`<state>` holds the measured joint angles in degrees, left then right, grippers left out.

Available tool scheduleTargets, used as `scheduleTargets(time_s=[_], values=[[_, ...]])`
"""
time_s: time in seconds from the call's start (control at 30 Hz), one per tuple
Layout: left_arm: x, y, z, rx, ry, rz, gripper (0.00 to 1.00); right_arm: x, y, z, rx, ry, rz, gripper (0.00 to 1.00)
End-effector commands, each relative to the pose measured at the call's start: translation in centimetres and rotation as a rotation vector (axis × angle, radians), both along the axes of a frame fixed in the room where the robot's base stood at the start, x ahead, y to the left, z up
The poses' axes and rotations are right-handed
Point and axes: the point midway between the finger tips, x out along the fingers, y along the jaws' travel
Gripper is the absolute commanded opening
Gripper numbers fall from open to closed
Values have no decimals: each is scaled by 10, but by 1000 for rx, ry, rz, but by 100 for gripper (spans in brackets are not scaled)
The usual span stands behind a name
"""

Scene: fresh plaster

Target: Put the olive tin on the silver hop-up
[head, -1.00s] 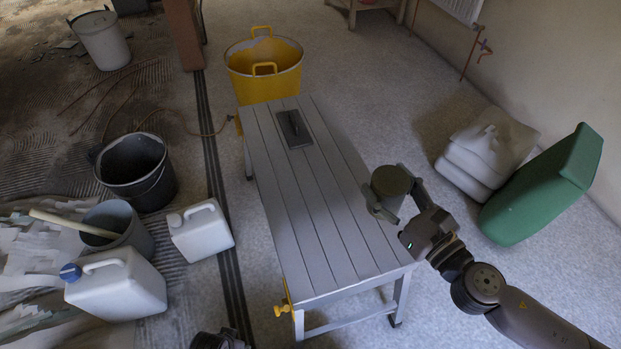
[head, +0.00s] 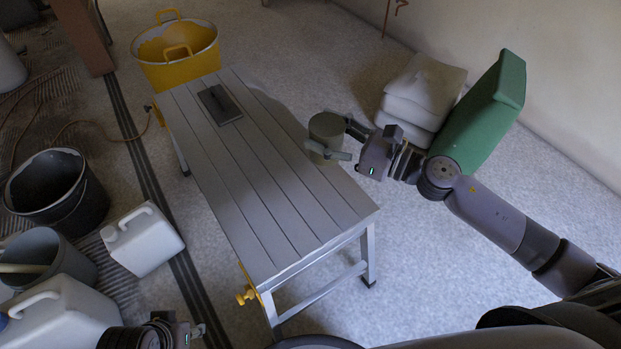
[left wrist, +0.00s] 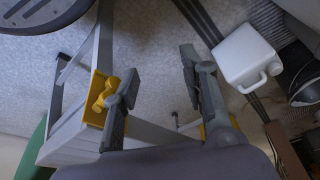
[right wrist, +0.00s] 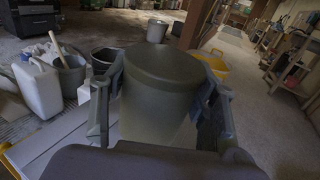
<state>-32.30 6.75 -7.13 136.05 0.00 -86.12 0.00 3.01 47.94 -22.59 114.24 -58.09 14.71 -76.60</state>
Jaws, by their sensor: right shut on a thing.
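The olive tin (head: 326,127) is a dull green cylinder with a flat lid, upright in my right gripper (head: 328,140). In the right wrist view the tin (right wrist: 158,100) fills the middle, with a finger on each side. The silver hop-up (head: 262,172) is a long, slatted grey platform on legs. In the head view the tin overlaps the hop-up's right edge; I cannot tell its height above the top, and no contact shows. My left gripper (left wrist: 159,66) is open and empty, low near the hop-up's front end with its yellow fitting (left wrist: 100,95).
A dark flat tool (head: 220,104) lies on the hop-up's far part; the rest of its top is clear. A yellow tub (head: 178,45) stands behind.

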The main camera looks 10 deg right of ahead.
Motion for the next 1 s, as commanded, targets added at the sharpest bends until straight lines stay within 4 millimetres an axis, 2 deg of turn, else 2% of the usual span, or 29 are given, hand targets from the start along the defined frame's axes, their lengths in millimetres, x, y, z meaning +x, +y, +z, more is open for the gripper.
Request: scheduleTargets(time_s=[0.07,0.1,0.27,0.57,0.7,0.83,1.0], values=[[-6,1,17,-1,-15,1,40,0,0,-18,4,2,-3,16],[-7,1,10,0,-11,1,40,0,0,-33,7,4,-3,16],[-3,0,-2,-5,-35,-1,40,0,0,-77,6,4,-3,16],[71,-23,26,-79,-390,-28,40,0,0,-111,4,1,-2,16],[100,-34,46,-116,-556,-40,40,0,0,-129,3,2,-2,16],[118,-41,63,-143,-675,-48,40,0,0,-141,3,0,-2,16],[127,-45,75,-159,-746,-53,40,0,0,-147,1,-1,-2,16]])
